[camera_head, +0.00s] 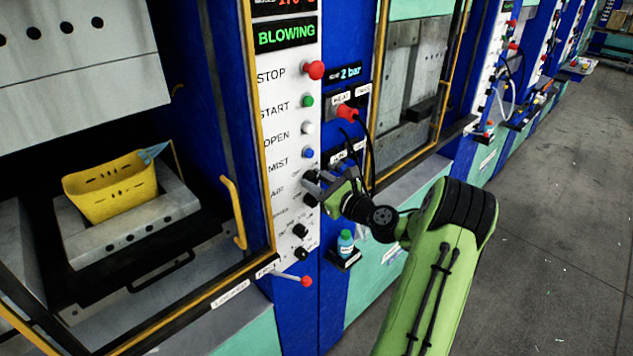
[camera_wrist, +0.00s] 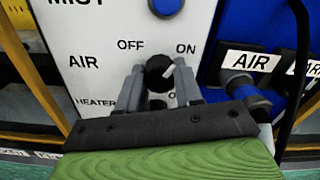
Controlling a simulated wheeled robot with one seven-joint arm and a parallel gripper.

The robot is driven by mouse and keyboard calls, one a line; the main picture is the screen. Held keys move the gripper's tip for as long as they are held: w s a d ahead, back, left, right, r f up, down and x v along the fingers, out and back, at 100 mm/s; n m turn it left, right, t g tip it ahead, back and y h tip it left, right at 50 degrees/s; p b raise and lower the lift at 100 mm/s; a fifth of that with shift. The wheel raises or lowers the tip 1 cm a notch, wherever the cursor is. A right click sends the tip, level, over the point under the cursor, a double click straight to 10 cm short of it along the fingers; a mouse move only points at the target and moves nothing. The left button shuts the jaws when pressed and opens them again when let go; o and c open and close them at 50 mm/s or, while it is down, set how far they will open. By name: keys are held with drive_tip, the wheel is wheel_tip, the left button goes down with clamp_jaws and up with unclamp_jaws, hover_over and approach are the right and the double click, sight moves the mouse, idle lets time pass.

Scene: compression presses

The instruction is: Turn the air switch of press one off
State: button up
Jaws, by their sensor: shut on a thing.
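The air switch (camera_wrist: 158,73) is a round black knob on the white panel, between the OFF and ON labels and right of the word AIR. Its white mark points up and right, toward ON. My gripper (camera_wrist: 158,84) has one grey finger on each side of the knob and is shut on it. In the head view my gripper (camera_head: 316,188) reaches the panel of the near press at the AIR row and hides most of the switch.
Above it are the red stop button (camera_head: 315,70), green start button (camera_head: 307,101) and blue mist button (camera_head: 308,153). Another black knob (camera_head: 300,231) and a red-tipped lever (camera_head: 305,281) are below. A bottle (camera_head: 345,243) stands on a small shelf.

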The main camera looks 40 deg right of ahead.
drive_tip(key=shift+n, duration=0.3)
drive_tip(key=n+b, duration=0.1)
drive_tip(key=n, duration=0.1)
drive_tip(key=n+b, duration=0.2)
drive_tip(key=shift+f+n, duration=0.2)
drive_tip(key=shift+n, duration=0.2)
drive_tip(key=n+b, duration=0.2)
drive_tip(key=n, duration=0.1)
drive_tip(key=shift+b, duration=0.4)
drive_tip(key=shift+n+b, duration=1.15)
drive_tip(key=shift+n, duration=0.55)
drive_tip(key=shift+r, duration=0.1)
drive_tip(key=o, duration=1)
drive_tip(key=shift+o, duration=0.2)
